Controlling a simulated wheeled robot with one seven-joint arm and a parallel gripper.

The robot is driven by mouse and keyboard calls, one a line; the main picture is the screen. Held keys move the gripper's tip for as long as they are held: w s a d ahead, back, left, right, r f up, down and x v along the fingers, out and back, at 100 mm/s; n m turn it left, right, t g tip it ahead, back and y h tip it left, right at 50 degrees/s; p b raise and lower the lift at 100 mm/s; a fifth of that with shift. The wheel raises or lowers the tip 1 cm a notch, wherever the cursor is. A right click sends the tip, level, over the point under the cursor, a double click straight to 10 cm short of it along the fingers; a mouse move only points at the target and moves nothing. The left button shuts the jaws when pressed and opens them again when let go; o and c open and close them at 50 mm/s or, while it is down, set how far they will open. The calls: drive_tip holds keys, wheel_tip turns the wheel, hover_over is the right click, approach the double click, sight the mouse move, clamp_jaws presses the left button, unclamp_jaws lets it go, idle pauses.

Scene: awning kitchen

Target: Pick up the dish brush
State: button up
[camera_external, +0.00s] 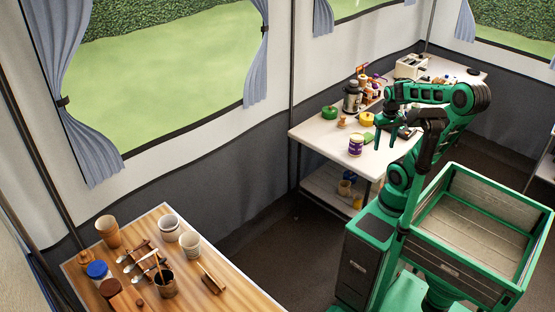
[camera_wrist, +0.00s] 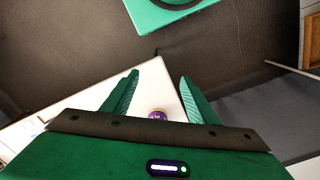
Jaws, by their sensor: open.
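A brush-like wooden object (camera_external: 212,280) lies on the wooden table at the lower left in the external view. It may be the dish brush, but it is too small to be sure. My gripper (camera_external: 386,142) is over the white table's front edge, far from that object. In the wrist view my gripper (camera_wrist: 158,82) has its two green fingers spread apart with nothing held between them. No dish brush can be made out in the wrist view.
The white table (camera_external: 315,136) holds a purple jar (camera_external: 356,146), a green round item (camera_external: 329,112), bottles and a toaster (camera_external: 411,67). The jar top (camera_wrist: 157,114) shows between my fingers. Several cups crowd the wooden table (camera_external: 237,297). Dark floor lies between the tables.

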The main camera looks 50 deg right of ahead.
wheel_tip(320, 180, up, 6)
drive_tip(key=s, duration=0.1)
drive_tip(key=w+d+f+n+t+y, duration=0.1)
drive_tip(key=w+d+f+n+t, duration=0.15)
drive_tip(key=w+d, duration=0.45)
drive_tip(key=w+d+f+n+t+y, duration=0.1)
drive_tip(key=w+d+n, duration=0.2)
drive_tip(key=w, duration=0.9)
drive_tip(key=w+d+f+n+t+y, duration=0.1)
drive_tip(key=w+d+f+n+t, duration=0.15)
drive_tip(key=w+d, duration=0.45)
drive_tip(key=w+d+r+n+t+y, duration=0.1)
drive_tip(key=w+d+r+t, duration=0.2)
drive_tip(key=d, duration=0.4)
drive_tip(key=w+d+r+n+t+y, duration=0.1)
drive_tip(key=w+d+r+n+t, duration=0.1)
drive_tip(key=w+d+t, duration=0.3)
drive_tip(key=g, duration=0.1)
approach(343, 121)
drive_tip(key=shift+w+d+f, duration=0.1)
drive_tip(key=shift+d+f, duration=0.05)
drive_tip(key=shift+d, duration=0.6)
drive_tip(key=shift+f, duration=0.3)
drive_tip(key=shift+w+a+f, duration=0.1)
drive_tip(key=shift+w+f, duration=0.05)
drive_tip(key=shift+w, duration=0.1)
drive_tip(key=x, duration=1)
drive_tip(key=shift+w+a+r, duration=0.15)
drive_tip(key=shift+r, duration=0.15)
drive_tip(key=c, duration=1.2)
